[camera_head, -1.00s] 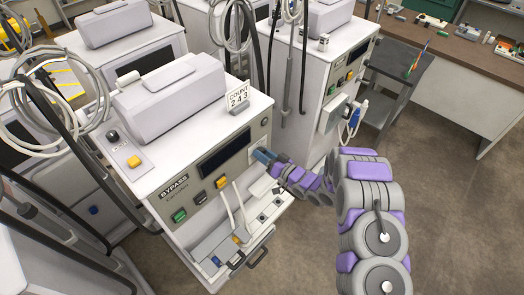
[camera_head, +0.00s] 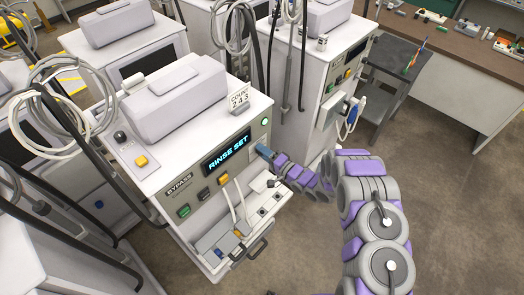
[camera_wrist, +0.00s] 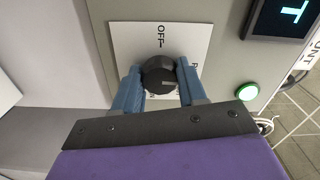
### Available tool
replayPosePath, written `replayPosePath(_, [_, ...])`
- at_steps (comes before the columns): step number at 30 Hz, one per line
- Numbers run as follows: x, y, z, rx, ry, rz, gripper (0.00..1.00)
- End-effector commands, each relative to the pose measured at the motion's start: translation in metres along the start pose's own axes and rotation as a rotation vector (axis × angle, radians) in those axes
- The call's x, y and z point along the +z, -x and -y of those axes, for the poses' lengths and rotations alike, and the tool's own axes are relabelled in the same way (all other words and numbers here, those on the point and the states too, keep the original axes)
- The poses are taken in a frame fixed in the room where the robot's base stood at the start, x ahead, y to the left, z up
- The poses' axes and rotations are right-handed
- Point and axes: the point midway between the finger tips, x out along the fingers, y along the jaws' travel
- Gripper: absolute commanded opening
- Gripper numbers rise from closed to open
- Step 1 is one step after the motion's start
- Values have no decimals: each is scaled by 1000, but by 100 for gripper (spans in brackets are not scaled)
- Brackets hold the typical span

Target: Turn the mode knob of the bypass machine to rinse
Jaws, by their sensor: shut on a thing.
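The bypass machine (camera_head: 178,178) is a white cabinet labelled BYPASS. Its display (camera_head: 227,150) is lit and reads RINSE SET. A green light (camera_head: 264,122) glows at the upper right of its front panel, and it also shows in the wrist view (camera_wrist: 246,92). The mode knob (camera_wrist: 158,73) is black and round, on a white plate (camera_wrist: 140,40) with OFF printed above it; other print is partly hidden by my fingers. My gripper (camera_wrist: 157,92) has its blue fingers closed on both sides of the knob. In the head view my gripper (camera_head: 265,152) reaches the panel right of the display.
Green, dark and orange switches (camera_head: 224,179) sit on the panel below the display. Pale hoses and a handle (camera_head: 258,248) stick out lower down. Another white machine (camera_head: 320,95) stands close behind on the right. Open floor (camera_head: 450,210) lies to the right.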

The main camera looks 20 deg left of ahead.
Motion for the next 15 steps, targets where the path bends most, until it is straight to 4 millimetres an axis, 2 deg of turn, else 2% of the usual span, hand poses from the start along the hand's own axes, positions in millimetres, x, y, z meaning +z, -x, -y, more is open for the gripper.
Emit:
replayPosePath(1, [-5,3,-2,7,-25,-13,11])
replayPosePath(15, [-6,3,-5,10,-122,-15,11])
